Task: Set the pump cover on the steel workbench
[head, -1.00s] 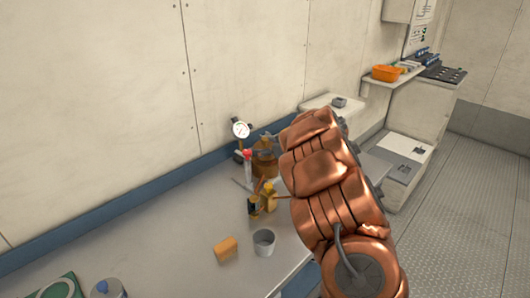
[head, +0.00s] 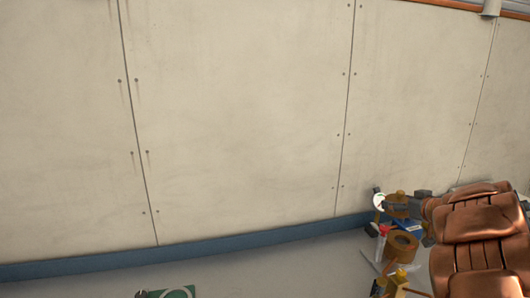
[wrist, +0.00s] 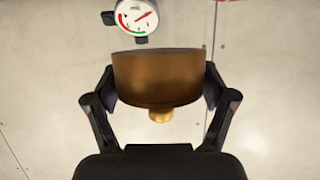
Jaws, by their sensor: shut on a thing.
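The pump cover, as I take it, is a round brass-brown piece with a small knob (wrist: 158,80). My gripper (wrist: 160,88) is shut on it, one finger on each side. In the head view, my gripper (head: 403,207) is at the right, by the wall, and the held piece (head: 396,198) shows partly among its fingers. It appears above the cluttered part of the grey bench top (head: 270,262), which I take for the steel workbench. The gap between the piece and the bench cannot be judged.
A dial gauge (wrist: 137,17) is just beyond the held piece; it is partly hidden in the head view (head: 378,201). A brown ring-shaped thing (head: 402,246) and a yellow fitting (head: 398,280) crowd the bench below my gripper. A green item (head: 178,292) lies at the lower edge. Bench between is clear.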

